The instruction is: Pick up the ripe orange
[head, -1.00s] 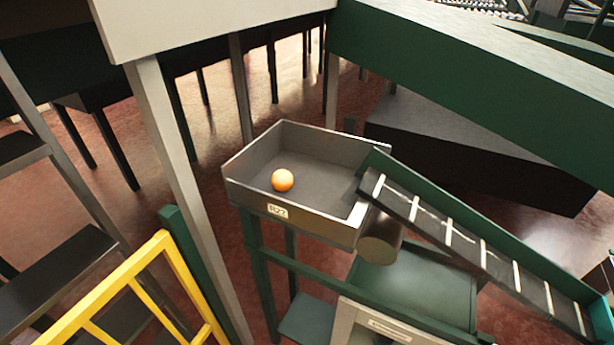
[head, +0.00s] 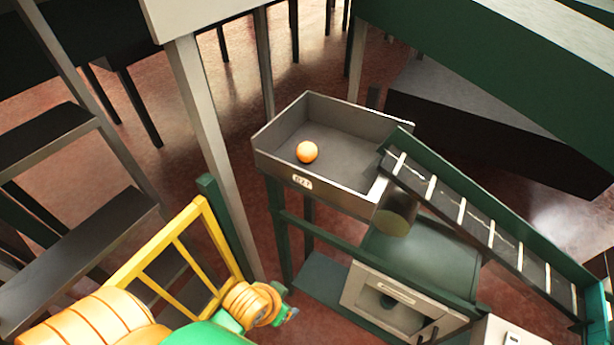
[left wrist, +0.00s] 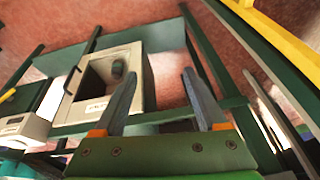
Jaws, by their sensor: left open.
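One orange fruit (head: 307,152) lies in the grey metal tray (head: 345,193), near its front left part. The tray has a label on its front wall and stands at the head of a conveyor. My left gripper (head: 290,311) shows small at the bottom of the head view, below and in front of the tray, well apart from the orange. In the left wrist view its two fingers (left wrist: 158,95) are spread and nothing is between them. The orange does not show in the left wrist view. My right gripper is not in view.
A green-sided conveyor (head: 480,215) slopes down to the right from the tray. A grey post (head: 213,150) rises left of the tray. A light box with an opening (head: 365,295) sits below the tray.

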